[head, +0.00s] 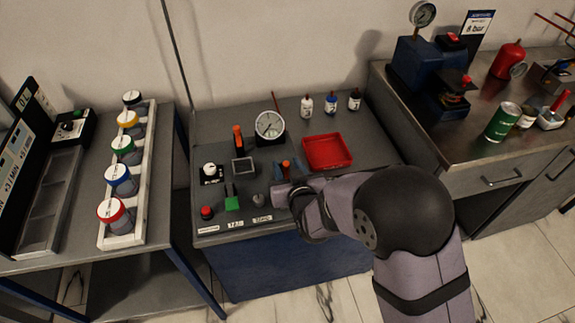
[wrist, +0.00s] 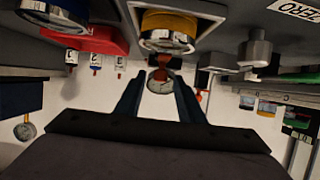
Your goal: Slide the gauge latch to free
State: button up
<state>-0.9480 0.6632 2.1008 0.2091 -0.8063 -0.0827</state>
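The gauge (head: 269,124), with a round white dial, stands near the back of the grey bench top. It also shows in the wrist view (wrist: 160,84), small, beyond my fingers. My gripper (head: 284,168) is low over the bench in front of the gauge. In the wrist view, my two dark fingers (wrist: 158,88) are apart with a gap between them. My arm hides part of the bench.
A red tray (head: 327,151) lies right of the gauge, with small bottles (head: 331,103) behind. A ZERO label (wrist: 298,9) shows near the knob.

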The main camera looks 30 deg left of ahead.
grip_shut()
jog(key=shift+w+a+b, duration=0.45)
jog(key=shift+w+a, duration=0.35)
jog(key=shift+w, duration=0.05)
jog(key=shift+w+a+r, duration=0.1)
jog(key=shift+a+r, duration=0.05)
jog(key=shift+c, duration=0.4)
grip_release()
jog(key=shift+o, duration=0.4)
jog(key=shift+w, duration=0.1)
